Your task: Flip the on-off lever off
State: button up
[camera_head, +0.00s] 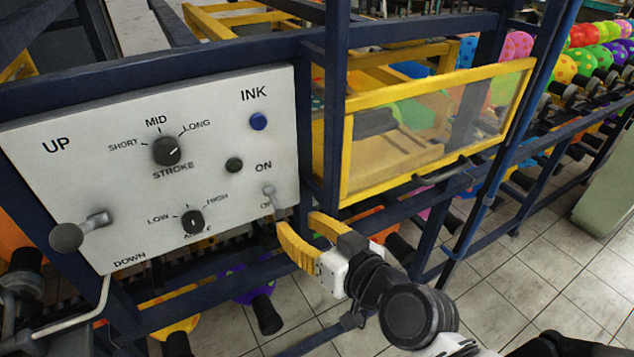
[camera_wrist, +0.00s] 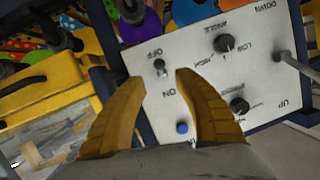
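In the wrist view the lever (camera_wrist: 160,65) shows beside the OFF label, just beyond the gap between my fingertips. Which way it is set is hard to tell. My gripper (camera_head: 296,219) has two yellow fingers, spread apart and empty, at the panel's lower right corner. The fingers also show open in the wrist view (camera_wrist: 158,77). No contact with the lever is visible.
Dark blue frame bars and a yellow-framed window (camera_head: 430,130) stand right of the panel.

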jog(key=shift+v, duration=1.7)
jog(key=shift+f, duration=0.1)
jog(key=s+d+f+m+g+h+b, duration=0.1)
jog(key=d+f+m+g+h+b, duration=0.1)
jog(key=d, duration=0.8)
jog(key=s+d+f+m+g+h+b, duration=0.1)
jog(key=d+f+m+g+h+b, duration=0.1)
jog(key=d+f+h, duration=0.5)
jog(key=d+m+b, duration=0.1)
jog(key=d+b, duration=0.1)
jog(key=d, duration=0.2)
jog(key=shift+s+d+f+m, duration=0.25)
jog(key=shift+f+m, duration=0.1)
jog(key=shift+m, duration=0.05)
